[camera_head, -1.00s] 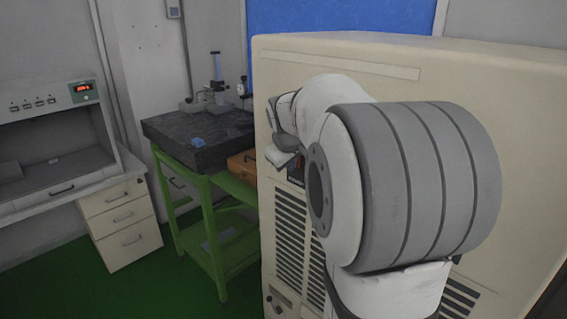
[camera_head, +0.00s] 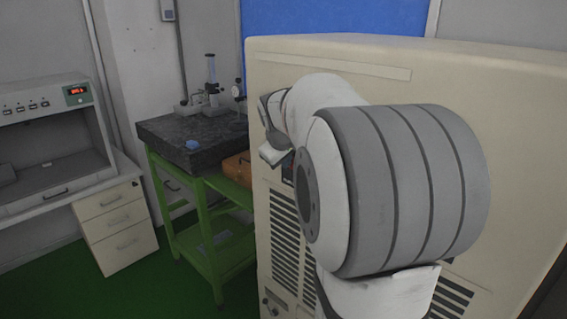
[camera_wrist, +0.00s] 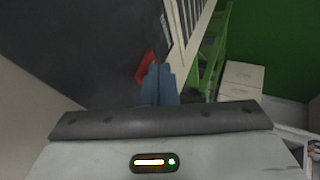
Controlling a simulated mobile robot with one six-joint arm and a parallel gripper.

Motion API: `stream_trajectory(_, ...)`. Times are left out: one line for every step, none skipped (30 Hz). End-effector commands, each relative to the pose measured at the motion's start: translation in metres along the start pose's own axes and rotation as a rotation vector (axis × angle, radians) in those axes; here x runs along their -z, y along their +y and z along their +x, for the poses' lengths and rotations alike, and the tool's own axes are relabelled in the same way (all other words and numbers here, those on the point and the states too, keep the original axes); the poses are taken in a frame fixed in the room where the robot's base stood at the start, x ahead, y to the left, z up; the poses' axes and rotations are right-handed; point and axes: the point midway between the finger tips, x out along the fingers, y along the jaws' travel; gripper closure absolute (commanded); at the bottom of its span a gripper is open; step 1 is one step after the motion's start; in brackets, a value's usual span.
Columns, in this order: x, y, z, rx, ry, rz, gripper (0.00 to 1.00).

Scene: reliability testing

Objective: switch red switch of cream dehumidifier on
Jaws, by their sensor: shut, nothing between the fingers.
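The cream dehumidifier (camera_head: 345,58) is the large cabinet filling the right half of the head view, with dark vent slots in its front. Its red switch (camera_wrist: 146,66) shows in the wrist view on a dark panel, slightly tilted, just left of my fingertips. In the head view only a small piece of the dark panel (camera_head: 288,171) shows beside my arm. My gripper (camera_wrist: 159,74) has its blue fingers together, empty, beside the switch. I cannot tell whether they touch it. In the head view my wrist and arm hide much of this area.
A cream drawer unit (camera_head: 115,222) and a bench are farther left. Green floor is free between them.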

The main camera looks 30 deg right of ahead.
Motion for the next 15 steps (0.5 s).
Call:
stream_trajectory(0.0013, 0.0017, -0.0028, 0.0, 0.0, 0.0, 1.0)
stream_trajectory(0.0015, 0.002, -0.0032, 0.0, 0.0, 0.0, 1.0)
stream_trajectory(0.0015, 0.0022, -0.0035, 0.0, 0.0, 0.001, 1.0)
stream_trajectory(0.0015, 0.0022, -0.0034, 0.0, 0.0, 0.001, 1.0)
stream_trajectory(0.0014, 0.0022, -0.0033, 0.0, 0.0, 0.001, 1.0)
stream_trajectory(0.0013, 0.0022, -0.0031, 0.0, 0.0, 0.001, 1.0)
stream_trajectory(0.0012, 0.0022, -0.003, 0.0, 0.0, 0.001, 1.0)
stream_trajectory(0.0012, 0.0022, -0.003, 0.0, 0.0, 0.001, 1.0)
stream_trajectory(0.0011, 0.0023, -0.003, -0.001, 0.0, 0.001, 1.0)
stream_trajectory(0.0011, 0.0023, -0.0029, -0.001, 0.0, 0.001, 1.0)
stream_trajectory(0.0011, 0.0022, -0.0029, -0.001, 0.0, 0.001, 1.0)
stream_trajectory(0.001, 0.0016, -0.0029, -0.001, 0.0, 0.001, 1.0)
stream_trajectory(0.001, 0.0005, -0.003, -0.001, 0.0, 0.001, 1.0)
stream_trajectory(0.0009, -0.0011, -0.0033, -0.001, 0.001, 0.0, 1.0)
stream_trajectory(0.0006, -0.0041, -0.0038, -0.001, 0.001, 0.0, 1.0)
